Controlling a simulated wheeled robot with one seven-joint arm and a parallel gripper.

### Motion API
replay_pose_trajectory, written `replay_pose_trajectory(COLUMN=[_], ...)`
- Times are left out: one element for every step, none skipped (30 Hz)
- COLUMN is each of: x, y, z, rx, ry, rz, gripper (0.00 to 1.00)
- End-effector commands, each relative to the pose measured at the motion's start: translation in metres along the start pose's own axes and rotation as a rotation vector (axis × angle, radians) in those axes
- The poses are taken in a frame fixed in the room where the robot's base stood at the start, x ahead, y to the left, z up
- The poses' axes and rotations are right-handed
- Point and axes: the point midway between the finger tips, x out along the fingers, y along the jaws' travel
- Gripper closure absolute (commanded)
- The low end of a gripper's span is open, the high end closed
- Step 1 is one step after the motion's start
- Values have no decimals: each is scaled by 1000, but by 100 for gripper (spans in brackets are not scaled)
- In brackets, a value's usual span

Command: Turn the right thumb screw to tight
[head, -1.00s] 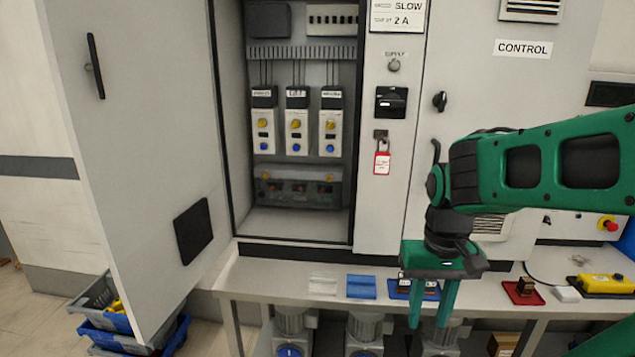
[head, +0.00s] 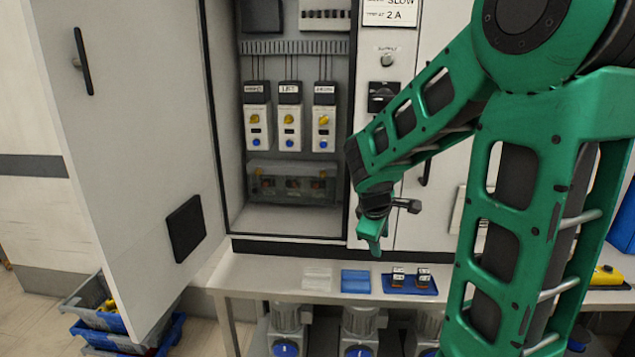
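The open cabinet holds a grey terminal block behind a clear cover (head: 290,185). A small orange-yellow screw, the right thumb screw (head: 322,174), sits at the cover's upper right. A similar left thumb screw (head: 258,171) sits at its upper left. Both are too small to tell how tight they are. My gripper (head: 374,245) points down in front of the cabinet's right frame, to the right of and below the right thumb screw, apart from it. I see its fingers nearly edge-on, so their opening is unclear. Nothing shows held in it.
Several breaker units (head: 289,120) with yellow and blue knobs stand above the cover. The open cabinet door (head: 110,150) is at left. A bench (head: 255,272) below carries a clear tray, a blue tray (head: 355,281) and a blue tray with dark parts (head: 410,285). My arm hides much of the right side.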

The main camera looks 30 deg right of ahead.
Motion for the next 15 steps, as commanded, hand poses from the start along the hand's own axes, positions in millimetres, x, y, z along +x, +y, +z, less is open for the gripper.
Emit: replay_pose_trajectory(x=[9,13,17,20,21,23,23,23,23,23,22,22,22,21,20], y=[10,18,28,35,42,49,55,59,65,69,73,78,81,84,88], z=[-22,-34,-51,-64,-76,-94,-107,-120,-136,-148,-158,-170,-180,-189,-197], rx=[-125,-202,-306,-384,-459,-560,-634,-708,-804,-872,-938,-1023,-1084,-1141,-1212], ry=[2,3,2,-1,-5,-14,-22,-31,-50,-67,-88,-117,-142,-165,-203], rz=[61,103,161,204,248,305,349,393,450,494,537,592,633,673,721], gripper=[62,62,62,62,62,62,62,62,62,62,62,62,62,62,62])
